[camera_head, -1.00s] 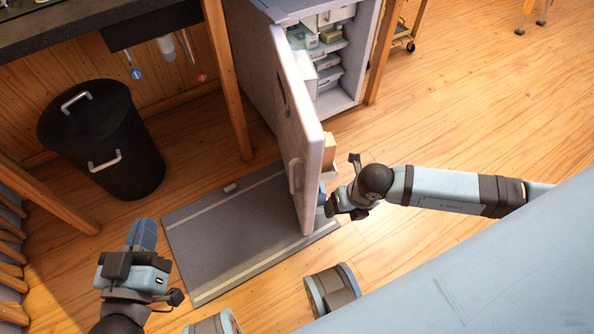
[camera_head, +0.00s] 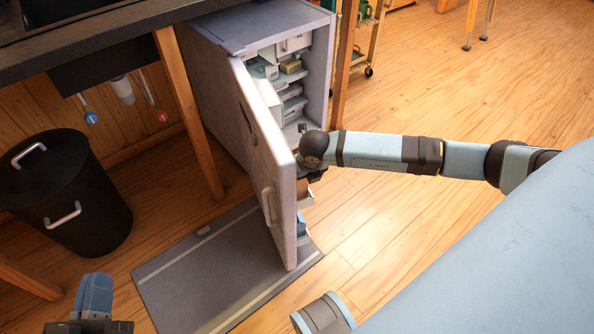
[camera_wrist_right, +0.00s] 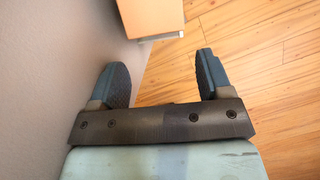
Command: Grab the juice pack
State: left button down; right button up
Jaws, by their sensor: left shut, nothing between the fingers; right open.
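A fridge (camera_head: 212,95) stands with its door (camera_head: 262,150) swung open. A light box with an orange-brown side shows on the inner side of the door (camera_head: 304,192); I cannot tell whether it is the juice pack. A pale box with an orange underside (camera_wrist_right: 150,18) shows at the top of the right wrist view, ahead of my right gripper (camera_wrist_right: 162,70). That gripper is open and empty, with a grey surface close along its left. In the head view it is mostly hidden at the door's edge. My left gripper (camera_head: 95,293) is shut and empty at the bottom left.
The fridge shelves (camera_head: 290,92) hold several packages. A black bin (camera_head: 65,200) stands at the left, and a grey mat (camera_head: 195,265) lies below the door. A wooden post (camera_head: 188,115) stands beside the fridge.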

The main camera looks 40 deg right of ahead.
jog(key=w, duration=0.3)
jog(key=shift+w+d+b, duration=0.35)
jog(key=shift+w+d, duration=0.05)
pick_arm(q)
jog(key=f+g+b, duration=0.1)
jog(key=f, duration=0.1)
jog(key=f+g+b, duration=0.1)
jog(key=f, duration=0.1)
jog(key=shift+w+d+f, duration=0.1)
jog(key=shift+d+f, duration=0.1)
jog(key=shift+f, duration=0.2)
pick_arm(e)
jog(key=x, duration=0.5)
jog(key=shift+w+d, duration=0.1)
jog(key=shift+w, duration=0.2)
